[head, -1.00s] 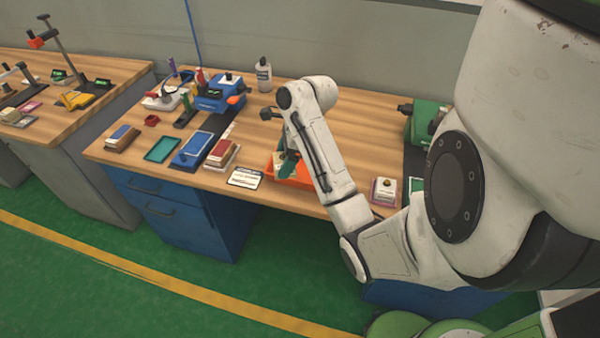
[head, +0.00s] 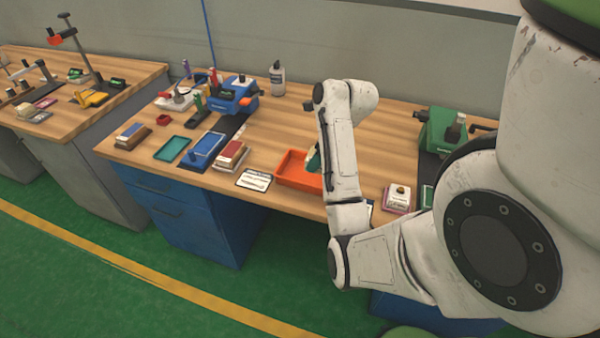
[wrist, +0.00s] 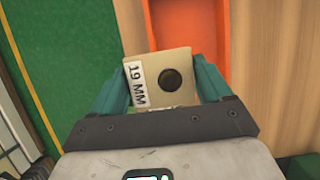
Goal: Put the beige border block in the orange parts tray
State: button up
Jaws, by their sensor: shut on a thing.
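The beige border block (wrist: 150,62) is between my gripper's teal fingers in the wrist view. It shows a "19 MM" label and a dark round spot on its upper face. My gripper (wrist: 160,78) is shut on it. The orange parts tray (wrist: 185,25) lies beyond the block in the wrist view, partly covered by it. In the head view, the tray (head: 290,180) sits near the bench's front edge, its right part hidden by my arm. My gripper (head: 313,160) shows there only as a teal sliver at the tray's right side; the block is hidden.
A white label card (head: 255,181) lies left of the tray. A white block on a pink base (head: 398,198) stands to the right, near a green machine (head: 440,128). A blue machine (head: 235,97), brushes and a teal tray (head: 172,148) are at left. Bench behind the tray is clear.

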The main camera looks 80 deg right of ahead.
aim_at(311, 148)
jog(key=w, duration=0.1)
jog(key=w+d+f, duration=0.1)
jog(key=w+d+p, duration=0.1)
jog(key=shift+d+f, duration=0.25)
jog(key=w+d+f, duration=0.1)
jog(key=f, duration=0.1)
jog(key=w+d+f, duration=0.1)
jog(key=f, duration=0.1)
jog(key=w+d+f, duration=0.1)
jog(key=w, duration=0.1)
jog(key=shift+d+f, duration=0.1)
jog(key=shift+f, duration=0.3)
jog(key=shift+w+d+f, duration=0.1)
jog(key=shift+w+f, duration=0.05)
jog(key=shift+f, duration=1.65)
jog(key=shift+f, duration=0.1)
jog(key=o, duration=0.9)
